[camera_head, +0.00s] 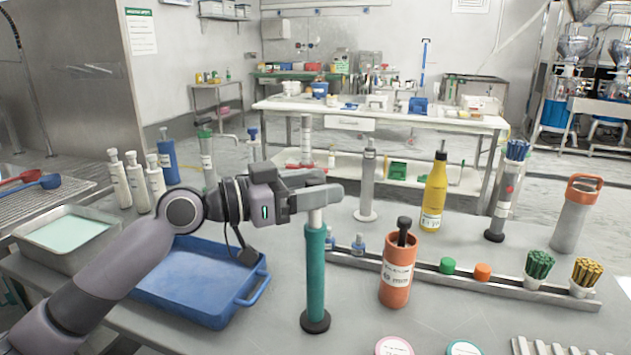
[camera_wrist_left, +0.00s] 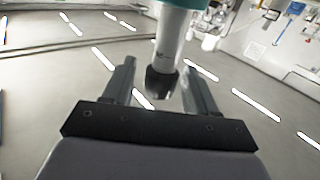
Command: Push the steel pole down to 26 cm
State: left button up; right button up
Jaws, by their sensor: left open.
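The steel pole (camera_head: 315,217) stands upright out of the top of a teal cylinder (camera_head: 315,265) with a round black foot on the table. A short pale length shows below my left gripper (camera_head: 318,187). The gripper is open, level with the pole's upper end, its fingers hiding the top in the head view. In the left wrist view, the pale pole (camera_wrist_left: 172,35) ends in a dark tip (camera_wrist_left: 161,83) between the spread fingers of my left gripper (camera_wrist_left: 160,85). I cannot tell whether either finger touches it. My right gripper is not in view.
A blue tray (camera_head: 258,287) lies left of the teal cylinder. An orange canister (camera_head: 396,285) and a long metal rack (camera_head: 510,283) stand right. Behind are a grey cylinder (camera_head: 367,183) and a yellow bottle (camera_head: 434,195). Some table in front is bare.

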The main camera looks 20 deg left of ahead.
aim_at(314, 225)
pick_arm(q)
grip_shut()
notch_tip(314, 225, down, 5)
jog(key=b, duration=0.4)
jog(key=shift+r, duration=0.15)
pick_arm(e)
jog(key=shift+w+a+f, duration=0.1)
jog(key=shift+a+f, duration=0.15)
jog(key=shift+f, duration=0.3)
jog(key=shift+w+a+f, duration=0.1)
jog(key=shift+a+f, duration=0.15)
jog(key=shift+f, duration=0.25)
pick_arm(q)
grip_release()
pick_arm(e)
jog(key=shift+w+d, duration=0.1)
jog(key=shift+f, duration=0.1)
